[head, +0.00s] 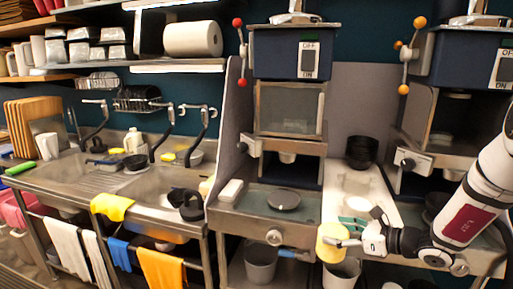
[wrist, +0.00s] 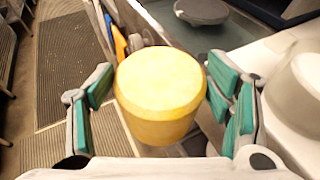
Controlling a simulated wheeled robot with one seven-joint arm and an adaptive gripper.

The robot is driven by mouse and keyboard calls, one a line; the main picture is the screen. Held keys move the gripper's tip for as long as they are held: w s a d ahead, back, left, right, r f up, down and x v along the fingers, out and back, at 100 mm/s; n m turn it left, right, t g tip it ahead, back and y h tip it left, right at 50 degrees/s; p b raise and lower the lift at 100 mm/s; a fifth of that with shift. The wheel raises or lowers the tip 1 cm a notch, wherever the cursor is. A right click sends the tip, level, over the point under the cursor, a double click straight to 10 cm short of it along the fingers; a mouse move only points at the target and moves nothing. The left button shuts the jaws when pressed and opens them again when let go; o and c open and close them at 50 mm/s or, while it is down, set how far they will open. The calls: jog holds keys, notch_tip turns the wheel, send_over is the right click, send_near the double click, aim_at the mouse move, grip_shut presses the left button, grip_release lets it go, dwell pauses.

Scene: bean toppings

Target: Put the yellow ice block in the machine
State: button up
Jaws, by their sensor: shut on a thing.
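The yellow ice block (head: 331,243) is a round, thick cylinder. My gripper (head: 350,242) is shut on it and holds it in the air in front of the counter. In the wrist view the block (wrist: 160,92) sits upright between the green-padded fingers of my gripper (wrist: 160,100). The near machine (head: 290,62) has a blue top, an ON/OFF switch and a clear-fronted chamber. A dark round plate (head: 283,200) lies on its base, left of and above the block; this plate also shows in the wrist view (wrist: 202,11).
A second blue machine (head: 465,58) stands at the right. Black stacked bowls (head: 361,151) stand on the white counter between the machines. A grey bucket (head: 261,264) is under the near machine. A sink counter (head: 130,185) with hanging towels is at left.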

aim_at(320, 240)
jog(key=shift+n+g+y, duration=0.7)
jog(key=shift+n+g, duration=0.1)
jog(key=shift+n, duration=0.1)
jog(key=a+f, duration=0.4)
jog(key=shift+f, duration=0.35)
jog(key=shift+w+a+r+m+t+h, duration=0.3)
jog(key=shift+a+m+t, duration=0.25)
jog(key=shift+m+t, duration=0.15)
jog(key=shift+r+m+t+h, duration=0.1)
jog(key=shift+m+t+h, duration=0.2)
jog(key=shift+m, duration=0.1)
jog(key=shift+d+m+t+h, duration=0.1)
jog(key=shift+m+t+h, duration=0.6)
jog(key=shift+m+h, duration=0.1)
jog(key=shift+s+d+f+m+t+h, duration=0.15)
jog(key=shift+d+f+m+t+h, duration=0.15)
jog(key=shift+m+h, duration=0.25)
jog(key=shift+h, duration=0.25)
jog(key=shift+d+r, duration=0.1)
jog(key=shift+r, duration=0.05)
jog(key=r+h, duration=0.1)
jog(key=r, duration=0.2)
jog(key=w+r+m, duration=0.1)
jog(key=r, duration=0.3)
jog(key=w+r+m+t+h, duration=0.1)
jog(key=r, duration=0.2)
jog(key=shift+r+h, duration=0.2)
jog(key=shift+h, duration=0.1)
jog(key=shift+r+m, duration=0.35)
jog(key=shift+r, duration=0.05)
